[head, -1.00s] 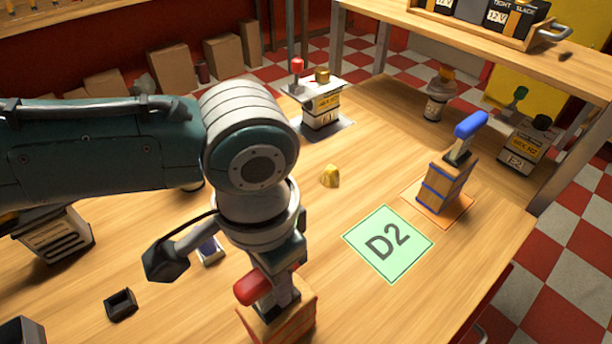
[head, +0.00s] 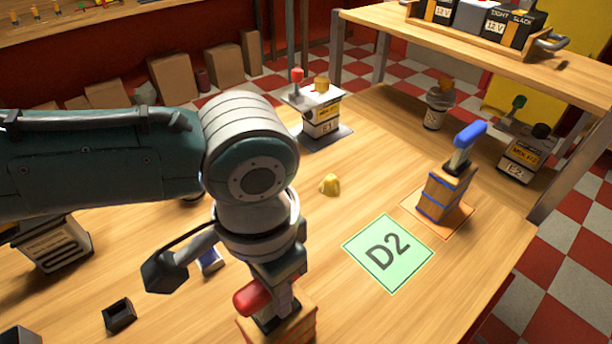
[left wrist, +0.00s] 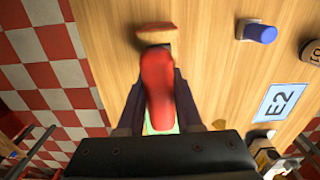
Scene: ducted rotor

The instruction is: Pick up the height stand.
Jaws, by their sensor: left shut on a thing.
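A wooden block stand (head: 298,325) with a red handle (head: 253,298) is at the bottom middle of the head view. I take it to be the height stand. My left gripper (head: 274,290) points down at it from above and is shut on its red handle. In the left wrist view the red handle (left wrist: 158,88) lies between the two fingers of my left gripper (left wrist: 156,108). The arm and gripper hide part of the stand's top, and the picture edge cuts off its bottom. I cannot tell whether it touches the table. My right gripper is not in view.
A green D2 mat (head: 362,252) lies clear to the right. A blue-handled wooden block (head: 440,193) stands on an orange mat beyond it. A yellow lump (head: 330,185) and a small black box (head: 119,315) lie on the table. A raised shelf (head: 470,45) spans the back right.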

